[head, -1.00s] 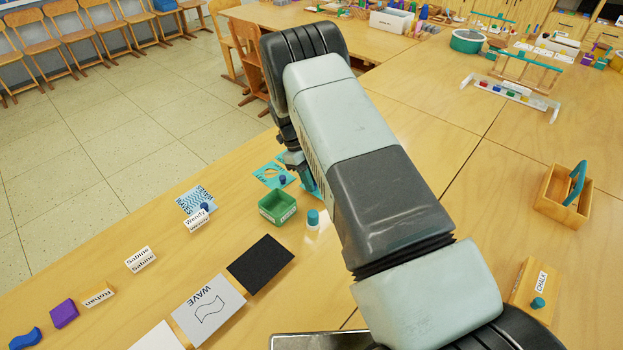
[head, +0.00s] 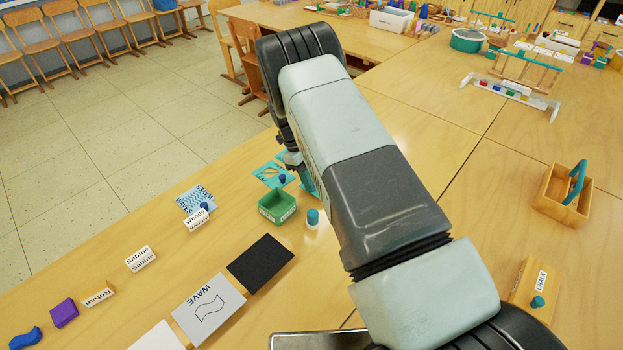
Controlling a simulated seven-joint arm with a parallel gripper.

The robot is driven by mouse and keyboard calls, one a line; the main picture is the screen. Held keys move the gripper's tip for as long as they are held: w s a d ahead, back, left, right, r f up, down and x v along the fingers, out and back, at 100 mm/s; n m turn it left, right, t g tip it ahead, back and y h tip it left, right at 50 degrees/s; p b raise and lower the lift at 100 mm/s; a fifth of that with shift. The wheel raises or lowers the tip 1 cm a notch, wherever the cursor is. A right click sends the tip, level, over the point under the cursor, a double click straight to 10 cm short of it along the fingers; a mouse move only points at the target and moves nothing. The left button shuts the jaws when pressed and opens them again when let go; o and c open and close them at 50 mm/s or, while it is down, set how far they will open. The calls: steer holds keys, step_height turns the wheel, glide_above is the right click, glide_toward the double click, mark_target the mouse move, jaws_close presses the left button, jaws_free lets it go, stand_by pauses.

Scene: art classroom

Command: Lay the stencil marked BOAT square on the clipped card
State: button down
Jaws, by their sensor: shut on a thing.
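My gripper (head: 294,164) is at the far side of the table, mostly hidden behind my own arm. It is shut on a teal sheet-like piece (head: 308,180), partly covered by the arm; no marking on it is readable. A teal stencil (head: 267,172) with a cut-out and a blue knob lies just left of it. A blue patterned stencil (head: 192,200) with a knob lies further left. No BOAT lettering can be read, and I cannot make out a clipped card. A grey card marked WAVE (head: 208,308) lies at the front.
A green tray (head: 272,212) and a blue-capped white jar (head: 312,222) stand near the gripper. A black pad (head: 260,264), a white sheet (head: 158,338) and name blocks (head: 140,259) lie towards the front. A CHALK box (head: 534,284) and a wooden caddy (head: 565,207) stand at right.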

steer(key=shift+f, duration=0.1)
stand_by(0.7)
steer(key=c, duration=0.9)
jaws_free()
steer(key=shift+o, duration=0.4)
steer(key=shift+o, duration=0.7)
steer(key=shift+r, duration=3)
